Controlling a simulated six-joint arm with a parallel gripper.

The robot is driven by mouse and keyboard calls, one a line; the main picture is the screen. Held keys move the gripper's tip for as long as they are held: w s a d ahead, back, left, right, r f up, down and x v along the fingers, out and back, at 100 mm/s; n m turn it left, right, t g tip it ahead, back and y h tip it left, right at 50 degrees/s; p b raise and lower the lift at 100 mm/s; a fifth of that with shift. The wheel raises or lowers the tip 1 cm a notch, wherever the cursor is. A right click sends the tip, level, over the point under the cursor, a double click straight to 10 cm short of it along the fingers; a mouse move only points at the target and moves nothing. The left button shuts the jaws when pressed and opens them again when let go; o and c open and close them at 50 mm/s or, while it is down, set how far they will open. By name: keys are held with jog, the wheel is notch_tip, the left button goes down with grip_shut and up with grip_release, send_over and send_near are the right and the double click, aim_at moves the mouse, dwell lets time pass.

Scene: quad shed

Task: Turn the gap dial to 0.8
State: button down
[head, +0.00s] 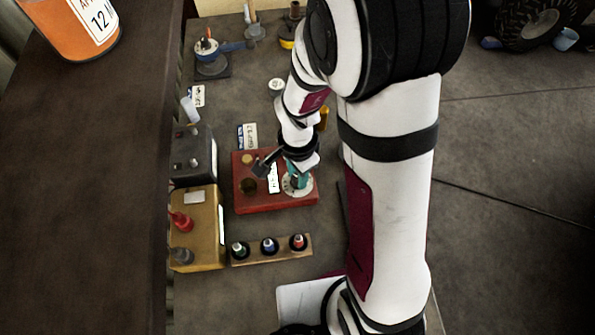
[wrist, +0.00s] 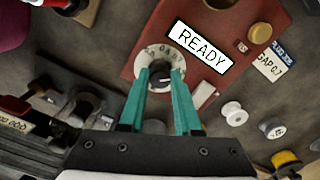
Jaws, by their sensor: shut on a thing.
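The gap dial (wrist: 156,55) is a white ring with dark marks and a dark centre knob, set in a red panel (wrist: 160,25). In the head view the dial (head: 303,191) sits at the right side of the red box (head: 250,203). My gripper (wrist: 160,78) has teal fingers shut on the dial's knob, one on each side. The fingers hide part of the ring, and I cannot read the setting. A white display beside the dial (wrist: 201,47) reads READY. A label card (wrist: 271,64) off the panel appears to read GAP 0.7.
A yellow box with a red knob (head: 205,228) and a dark box (head: 193,155) stand left of the red box. A wooden rack with several small bottles (head: 270,257) lies in front. White spools (wrist: 235,113) lie beside the panel. My arm covers the right side.

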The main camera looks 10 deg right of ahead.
jog(key=shift+m, duration=0.5)
jog(key=c, duration=0.6)
grip_release()
jog(key=shift+r, duration=0.1)
notch_tip(320, 180, up, 16)
